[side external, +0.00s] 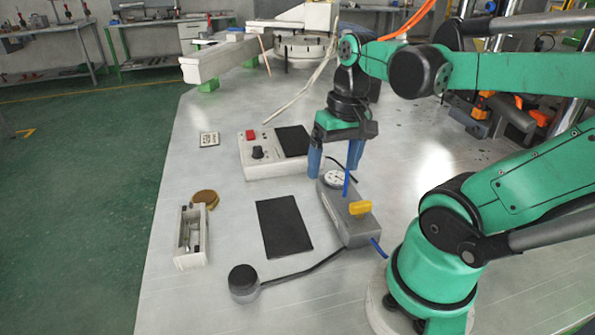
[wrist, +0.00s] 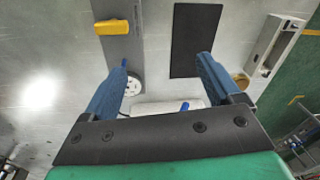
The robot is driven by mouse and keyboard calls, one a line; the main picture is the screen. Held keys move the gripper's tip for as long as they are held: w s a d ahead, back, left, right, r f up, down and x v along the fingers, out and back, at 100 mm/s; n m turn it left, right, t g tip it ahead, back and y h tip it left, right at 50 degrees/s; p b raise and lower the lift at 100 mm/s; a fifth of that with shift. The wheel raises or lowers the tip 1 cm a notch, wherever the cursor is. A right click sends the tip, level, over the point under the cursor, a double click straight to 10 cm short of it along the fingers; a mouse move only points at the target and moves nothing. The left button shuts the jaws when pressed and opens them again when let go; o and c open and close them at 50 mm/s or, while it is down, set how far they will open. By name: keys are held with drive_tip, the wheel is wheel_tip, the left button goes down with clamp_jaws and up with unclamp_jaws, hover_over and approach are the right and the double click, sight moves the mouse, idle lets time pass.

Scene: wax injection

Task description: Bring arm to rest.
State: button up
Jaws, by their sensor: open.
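My gripper (side external: 334,168) has two blue fingers, which are spread apart with nothing between them. It hangs pointing down above the table, by the dial end of a grey device (side external: 350,225) in the side view. In the wrist view, the gripper (wrist: 162,62) is also open. The device (wrist: 122,48) shows near the left finger and a black mat (wrist: 190,40) near the right finger. The gap to the table is hard to judge.
A control box (side external: 262,165) with a red button stands behind the mat. A white open frame (side external: 192,238), a brown disc (side external: 206,198) and a black-topped round piece (side external: 243,279) with a cable lie at the left front. Clear tabletop (side external: 215,105) lies farther back.

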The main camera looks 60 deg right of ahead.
drive_tip(key=w+a+n+t, duration=0.6)
drive_tip(key=w+a, duration=0.1)
drive_tip(key=a, duration=0.1)
drive_tip(key=shift+w+a+r+n+h, duration=0.2)
drive_tip(key=shift+w+n+h, duration=0.1)
drive_tip(key=shift+w+n, duration=0.1)
